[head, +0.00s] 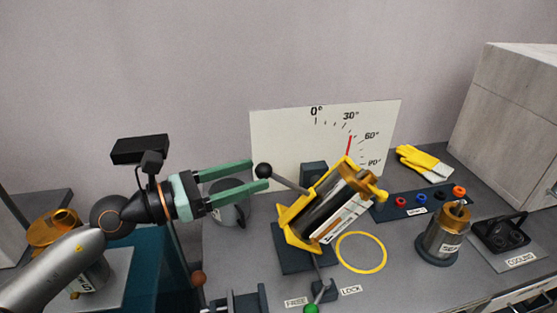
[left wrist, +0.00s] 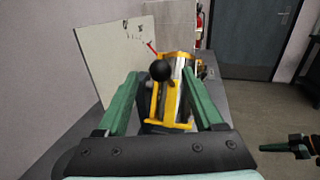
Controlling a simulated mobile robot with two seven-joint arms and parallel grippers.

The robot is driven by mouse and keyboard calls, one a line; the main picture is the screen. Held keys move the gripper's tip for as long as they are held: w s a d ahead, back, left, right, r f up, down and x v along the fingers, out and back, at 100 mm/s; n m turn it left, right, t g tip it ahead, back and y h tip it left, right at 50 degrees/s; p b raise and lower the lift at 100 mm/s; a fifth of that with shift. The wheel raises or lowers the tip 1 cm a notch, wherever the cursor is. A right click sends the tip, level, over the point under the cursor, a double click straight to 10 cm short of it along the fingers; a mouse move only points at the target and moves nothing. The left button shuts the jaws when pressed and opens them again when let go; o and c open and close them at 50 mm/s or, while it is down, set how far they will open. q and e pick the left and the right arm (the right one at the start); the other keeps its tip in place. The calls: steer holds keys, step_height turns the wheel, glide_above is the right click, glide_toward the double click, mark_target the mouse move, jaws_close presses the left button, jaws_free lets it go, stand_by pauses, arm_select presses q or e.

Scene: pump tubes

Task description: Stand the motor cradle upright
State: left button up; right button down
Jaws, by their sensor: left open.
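The yellow motor cradle (head: 290,232) holds a metal motor cylinder (head: 325,208) and leans over to the right on its dark base. Its lever ends in a black ball knob (head: 264,171), pointing up and left. The red pointer (head: 349,147) on the angle board (head: 280,135) lies between 30° and 60°. My left gripper (head: 259,174) is open with its green fingertips at the knob. In the left wrist view the knob (left wrist: 161,70) shows between the fingers, with no clear contact. My right gripper (left wrist: 290,147) seems to show at the right edge; its jaws are unclear.
A green-knobbed lever (head: 318,292) stands between FREE and LOCK labels in front. A yellow ring (head: 361,252) marks the bench right of the cradle. Another motor (head: 442,235), a port strip (head: 410,203), yellow gloves (head: 424,162) and a COOLING tray (head: 505,240) are further right.

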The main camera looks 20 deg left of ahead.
mark_target(304, 191)
arm_select(q)
steer(key=p+x, duration=0.2)
steer(key=x, duration=0.3)
steer(key=shift+w+d+r, duration=0.15)
steer(key=shift+w, duration=0.05)
steer(key=shift+w+d+p, duration=0.4)
steer(key=shift+w, duration=0.05)
arm_select(e)
steer(key=shift+s+d+r, duration=0.6)
steer(key=shift+d+r, duration=0.2)
arm_select(q)
jaws_close()
arm_select(e)
steer(key=shift+w, duration=0.1)
